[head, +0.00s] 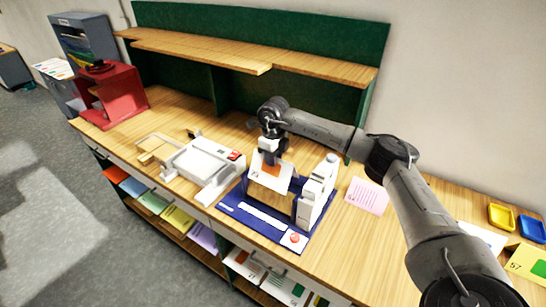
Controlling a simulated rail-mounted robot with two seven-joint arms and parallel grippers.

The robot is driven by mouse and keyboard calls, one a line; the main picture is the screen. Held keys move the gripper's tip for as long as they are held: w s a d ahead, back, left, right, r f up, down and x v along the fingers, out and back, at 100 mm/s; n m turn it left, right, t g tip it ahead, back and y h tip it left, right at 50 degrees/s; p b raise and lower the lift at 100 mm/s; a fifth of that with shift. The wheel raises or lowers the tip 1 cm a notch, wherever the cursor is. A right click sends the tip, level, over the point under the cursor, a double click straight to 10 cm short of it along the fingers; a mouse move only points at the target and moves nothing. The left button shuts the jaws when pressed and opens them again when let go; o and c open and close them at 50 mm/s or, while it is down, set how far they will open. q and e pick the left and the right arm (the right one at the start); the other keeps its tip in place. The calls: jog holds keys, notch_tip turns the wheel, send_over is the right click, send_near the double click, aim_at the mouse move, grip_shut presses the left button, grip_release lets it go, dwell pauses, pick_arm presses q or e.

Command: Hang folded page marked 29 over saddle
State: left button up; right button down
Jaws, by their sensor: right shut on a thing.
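My right gripper (268,153) reaches in from the right and is shut on a folded page (272,179), pale with an orange patch. Its number cannot be read from here. The page hangs down from the fingers above a machine with a dark blue base (263,227). The machine has a white upright block (317,190) at its right and a red button (295,238) at the front. The saddle is not clearly made out; the page and gripper cover the machine's middle, and I cannot tell whether the page touches it. My left gripper is not in view.
A white machine (205,165) stands left of the blue base, and a red box-like unit (112,97) at the bench's far left. A pink sheet (367,195) lies to the right. Yellow (501,216) and blue (531,229) trays sit at far right. A shelf (200,49) overhangs the back.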

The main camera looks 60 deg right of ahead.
aim_at(274, 171)
notch_tip(274, 171, down, 3)
jog(key=shift+f+b, duration=0.1)
jog(key=shift+b, duration=1)
notch_tip(274, 171, down, 3)
jog(key=b, duration=0.3)
jog(key=shift+f+b, duration=0.55)
jog(key=shift+f, duration=2.25)
jog(key=shift+f+b, duration=0.3)
jog(key=c, duration=1)
grip_release()
jog(key=shift+o, duration=0.7)
